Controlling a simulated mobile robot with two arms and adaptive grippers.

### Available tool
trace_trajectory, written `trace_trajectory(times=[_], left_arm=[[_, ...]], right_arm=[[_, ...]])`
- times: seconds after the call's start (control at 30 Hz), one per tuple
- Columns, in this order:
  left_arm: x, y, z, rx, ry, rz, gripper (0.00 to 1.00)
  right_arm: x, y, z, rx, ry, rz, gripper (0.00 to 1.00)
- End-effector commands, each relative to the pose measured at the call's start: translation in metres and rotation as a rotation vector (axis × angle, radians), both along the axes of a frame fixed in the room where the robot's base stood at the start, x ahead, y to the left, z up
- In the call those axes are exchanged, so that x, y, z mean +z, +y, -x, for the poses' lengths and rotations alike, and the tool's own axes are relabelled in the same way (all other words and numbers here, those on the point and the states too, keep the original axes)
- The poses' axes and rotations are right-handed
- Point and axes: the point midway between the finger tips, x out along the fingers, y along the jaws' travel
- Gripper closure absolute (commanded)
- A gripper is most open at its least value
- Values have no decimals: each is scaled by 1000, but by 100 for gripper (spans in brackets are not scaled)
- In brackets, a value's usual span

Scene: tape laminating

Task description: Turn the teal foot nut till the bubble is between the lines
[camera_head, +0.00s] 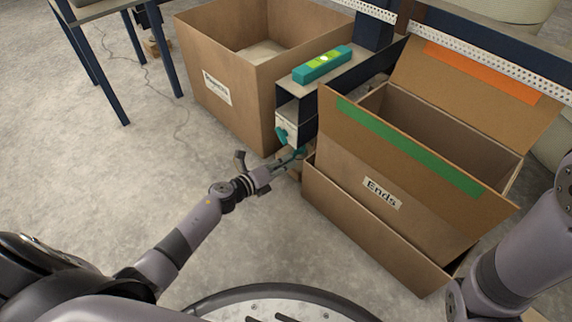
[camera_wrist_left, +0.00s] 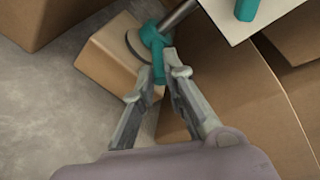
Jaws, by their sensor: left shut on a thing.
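The teal foot nut (camera_wrist_left: 153,38) sits on a metal rod above a round foot pad in the left wrist view. My left gripper (camera_wrist_left: 160,72) is shut on the nut's downward-pointing teal tab. In the head view my left gripper (camera_head: 294,158) reaches low at the front of the narrow machine (camera_head: 290,122), where the nut is small and partly hidden. A teal spirit level (camera_head: 335,61) lies on the machine's top with a yellow-green vial (camera_head: 322,60). The bubble is too small to place against the lines. My right gripper is out of view; only its arm shows at right.
The foot pad stands on a cardboard-coloured block (camera_wrist_left: 108,62). An open cardboard box (camera_head: 240,100) stands left of the machine, and the "Ends" box (camera_head: 345,215) stands close on the right. Another teal part (camera_head: 281,136) is on the machine's front.

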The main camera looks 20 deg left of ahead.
Motion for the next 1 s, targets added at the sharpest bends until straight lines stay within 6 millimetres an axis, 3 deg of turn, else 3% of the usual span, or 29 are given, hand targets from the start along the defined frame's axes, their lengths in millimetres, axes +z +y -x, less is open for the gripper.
trace_trajectory(times=[0.03, 0.07, 0.37, 0.73, 1.0], left_arm=[[0, -1, 0, 0, 0, 1, 100], [0, -1, 0, 0, 0, 1, 87], [0, 0, 0, 0, 0, 1, 68], [1, 3, 5, 1, 0, -1, 68], [10, 24, 51, 0, 3, -2, 68]], right_arm=[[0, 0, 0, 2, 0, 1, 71], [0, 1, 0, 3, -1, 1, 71], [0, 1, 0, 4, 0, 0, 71], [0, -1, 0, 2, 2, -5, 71], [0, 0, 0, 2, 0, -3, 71]])
